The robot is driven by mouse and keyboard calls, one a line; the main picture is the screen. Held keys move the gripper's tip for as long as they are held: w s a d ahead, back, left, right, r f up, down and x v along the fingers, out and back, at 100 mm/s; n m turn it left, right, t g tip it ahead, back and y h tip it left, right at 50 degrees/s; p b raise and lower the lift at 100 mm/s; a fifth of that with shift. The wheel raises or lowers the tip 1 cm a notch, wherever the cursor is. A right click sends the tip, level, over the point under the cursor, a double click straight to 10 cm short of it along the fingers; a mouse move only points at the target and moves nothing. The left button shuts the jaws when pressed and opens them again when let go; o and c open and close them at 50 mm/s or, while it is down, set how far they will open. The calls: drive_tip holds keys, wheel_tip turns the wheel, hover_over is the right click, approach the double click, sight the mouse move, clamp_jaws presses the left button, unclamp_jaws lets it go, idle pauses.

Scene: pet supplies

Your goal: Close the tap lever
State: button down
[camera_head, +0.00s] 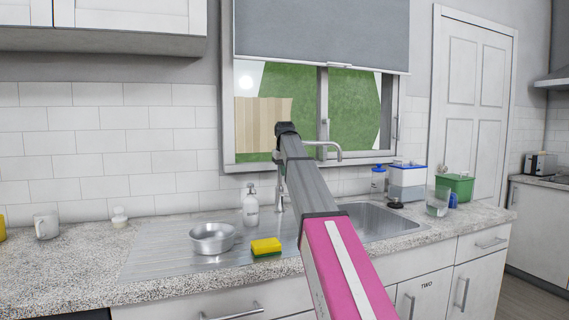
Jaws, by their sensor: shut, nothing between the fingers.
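The silver tap (326,145) stands behind the sink, in front of the window. Its curved spout reaches out to the right of my arm, and its upright (279,195) shows in part to the left of the arm. My arm hides the middle of the tap, and I cannot make out the lever. My gripper (286,129) is the small dark end of the arm, at about the height of the spout's top. It is shut and empty. I cannot tell whether it touches the tap.
The sink basin (375,222) lies right of my arm. A metal bowl (212,238), a yellow-green sponge (266,247) and a soap bottle (250,207) stand to the left. Blue-lidded containers (407,182), a glass jar (438,203) and a green box (456,187) stand to the right.

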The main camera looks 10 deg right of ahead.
sight(286, 195)
drive_tip(key=f, duration=0.4)
drive_tip(key=d+f, duration=0.1)
drive_tip(key=f, duration=0.1)
drive_tip(key=shift+f, duration=0.2)
drive_tip(key=shift+s, duration=0.1)
drive_tip(key=shift+s+d+f+t, duration=0.1)
drive_tip(key=shift+s+f+t, duration=0.15)
drive_tip(key=shift+f, duration=0.35)
drive_tip(key=shift+s+d+f+t, duration=0.15)
drive_tip(key=shift+s+f, duration=0.15)
drive_tip(key=shift+f, duration=0.3)
